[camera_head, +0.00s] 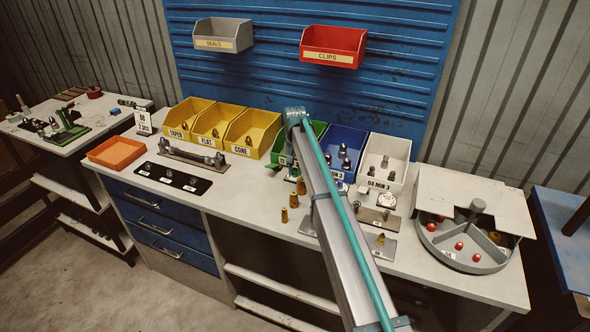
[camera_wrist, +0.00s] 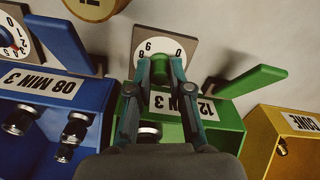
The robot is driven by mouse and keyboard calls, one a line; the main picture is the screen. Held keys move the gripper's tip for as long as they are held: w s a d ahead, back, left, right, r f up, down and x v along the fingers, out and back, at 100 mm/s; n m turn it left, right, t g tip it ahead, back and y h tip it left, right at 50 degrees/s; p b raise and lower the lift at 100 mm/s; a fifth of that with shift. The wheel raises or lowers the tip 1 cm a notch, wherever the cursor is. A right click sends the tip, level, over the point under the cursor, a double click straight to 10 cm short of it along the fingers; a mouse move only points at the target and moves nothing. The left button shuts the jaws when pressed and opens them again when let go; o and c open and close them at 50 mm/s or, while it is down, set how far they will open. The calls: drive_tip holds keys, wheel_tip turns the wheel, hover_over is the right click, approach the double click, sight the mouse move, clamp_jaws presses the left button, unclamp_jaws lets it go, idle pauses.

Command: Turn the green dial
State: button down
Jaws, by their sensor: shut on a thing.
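In the wrist view, a dial with a white numbered face (camera_wrist: 160,47) on a square grey-brown plate stands in front of the green bin (camera_wrist: 228,140) labelled 12 MIN 3. My gripper (camera_wrist: 161,70) is shut on the dial's knob at the middle of the face. The digits 6, 8 and 0 show above the fingers. In the head view my arm covers this dial and my gripper; part of the green bin (camera_head: 316,131) shows beside the arm.
A blue bin (camera_wrist: 62,90) labelled 08 MIN 3, with another dial (camera_wrist: 14,42), stands left in the wrist view. A yellow bin (camera_wrist: 270,120) is at right. In the head view, a white bin (camera_head: 392,153), a round divided tray (camera_head: 464,262) and brass fittings (camera_head: 293,200) share the bench.

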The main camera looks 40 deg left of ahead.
sight(295, 169)
drive_tip(key=c, duration=1.1)
unclamp_jaws()
drive_tip(key=shift+r, duration=0.15)
wheel_tip(295, 169, up, 12)
drive_tip(key=shift+f, duration=0.1)
